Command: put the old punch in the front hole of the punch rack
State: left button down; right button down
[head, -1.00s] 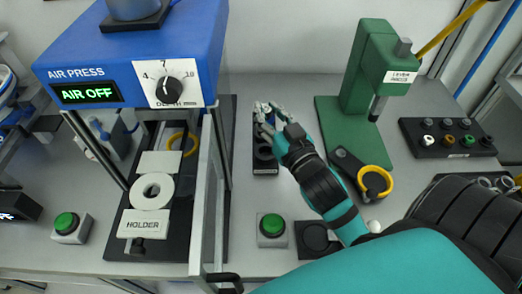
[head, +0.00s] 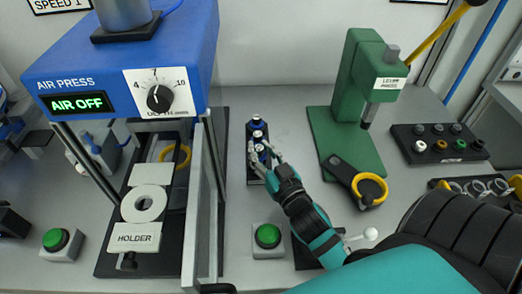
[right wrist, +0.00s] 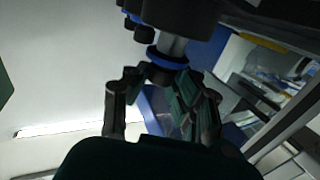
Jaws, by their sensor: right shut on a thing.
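The punch rack (head: 249,170) is a narrow black strip on the bench, between the air press and the lever press. A punch with a blue collar (head: 257,124) stands at its far end. My right gripper (head: 262,153) is over the front part of the rack, shut on the old punch. In the right wrist view the old punch shows a silver shank (right wrist: 172,46) and a blue collar, between the fingertips (right wrist: 160,82). The fingers partly hide the front hole; I cannot tell whether the punch is in it. My left gripper is not in view.
The blue air press (head: 130,60) with its holder (head: 135,238) stands left. The green lever press (head: 350,90) stands right, with a yellow-ringed tool (head: 369,189) before it. A green button box (head: 268,240) sits in front of the rack. A black tray of small parts (head: 440,150) lies far right.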

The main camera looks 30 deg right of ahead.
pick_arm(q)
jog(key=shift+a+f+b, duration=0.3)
pick_arm(e)
jog(key=shift+f, duration=0.6)
jog(key=c, duration=1.1)
grip_release()
jog(key=shift+r+p, duration=0.3)
jog(key=shift+r, duration=0.1)
pick_arm(q)
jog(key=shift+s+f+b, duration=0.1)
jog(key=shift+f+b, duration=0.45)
jog(key=shift+b, duration=0.25)
pick_arm(e)
jog(key=s, duration=0.5)
jog(key=s+a, duration=0.1)
jog(key=s, duration=0.1)
jog(key=shift+s+r, duration=0.2)
